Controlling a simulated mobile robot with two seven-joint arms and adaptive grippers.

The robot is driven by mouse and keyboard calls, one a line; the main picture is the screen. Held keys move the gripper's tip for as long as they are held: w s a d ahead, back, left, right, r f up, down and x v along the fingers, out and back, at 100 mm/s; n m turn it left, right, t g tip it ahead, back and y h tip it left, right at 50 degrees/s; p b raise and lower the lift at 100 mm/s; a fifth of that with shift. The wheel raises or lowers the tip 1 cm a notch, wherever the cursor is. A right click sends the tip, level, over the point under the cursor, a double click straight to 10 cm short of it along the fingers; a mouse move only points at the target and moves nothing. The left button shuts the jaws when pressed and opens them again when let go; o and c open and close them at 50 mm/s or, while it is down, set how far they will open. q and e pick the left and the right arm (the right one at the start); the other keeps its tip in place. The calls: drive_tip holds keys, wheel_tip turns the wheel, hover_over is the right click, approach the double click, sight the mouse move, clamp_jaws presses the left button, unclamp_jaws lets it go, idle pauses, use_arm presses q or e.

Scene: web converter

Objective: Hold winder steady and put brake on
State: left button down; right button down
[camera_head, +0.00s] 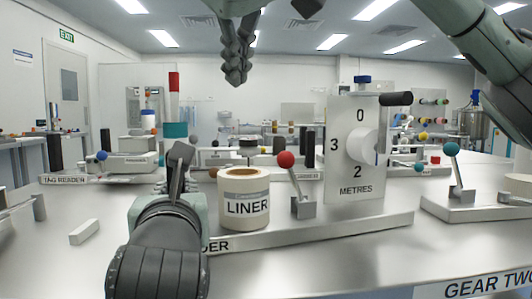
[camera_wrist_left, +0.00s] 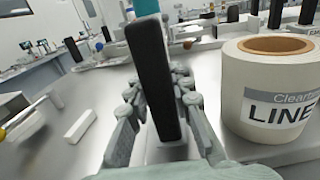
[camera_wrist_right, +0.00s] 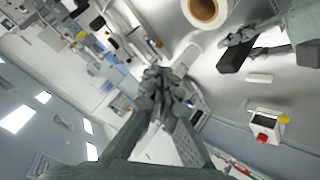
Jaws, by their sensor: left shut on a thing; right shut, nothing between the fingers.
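The winder base (camera_head: 345,229) carries a dial panel (camera_head: 345,180) marked METRES, a black crank handle (camera_head: 396,99) and a lever with a red ball knob (camera_head: 286,159), tilted left on its metal bracket. A cream roll (camera_head: 243,180) labelled LINER stands left of the lever; it also shows in the left wrist view (camera_wrist_left: 260,75). My left gripper (camera_head: 176,180) is shut on a black upright grip (camera_wrist_left: 150,75) left of the roll. My right gripper (camera_head: 236,78) is shut and empty, high above the roll, apart from the lever. Nothing on the lever shows a brake label.
A white block (camera_head: 84,232) lies on the table at left. A tag reader (camera_head: 125,164) stands behind it. Another lever with a teal ball (camera_head: 452,149) stands on a separate base at right.

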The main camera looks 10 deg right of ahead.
sight(288, 153)
drive_tip(key=s+f+m+g+h, duration=0.1)
drive_tip(key=m, duration=0.1)
drive_tip(key=f+m+g+h, duration=0.1)
drive_tip(key=f+m+h, duration=0.1)
drive_tip(key=s+d+f+m+g+h, duration=0.1)
drive_tip(key=f+m+h, duration=0.1)
drive_tip(key=shift+s+g, duration=0.35)
drive_tip(key=shift+g, duration=0.05)
drive_tip(key=shift+d+f, duration=0.1)
drive_tip(key=x, duration=1)
drive_tip(key=shift+w, duration=0.1)
drive_tip(key=shift+w+d+r+m+g+y, duration=0.15)
drive_tip(key=shift+d+r+m+g+y, duration=0.2)
drive_tip(key=shift+d+y, duration=0.7)
drive_tip(key=shift+w+d+r+m+g+y, duration=0.1)
drive_tip(key=shift+d+r+m+y, duration=0.3)
drive_tip(key=shift+y, duration=1.3)
drive_tip(key=shift+w+d+r+m+g+y, duration=0.2)
drive_tip(key=shift+d+m+y, duration=0.5)
drive_tip(key=shift+y, duration=0.65)
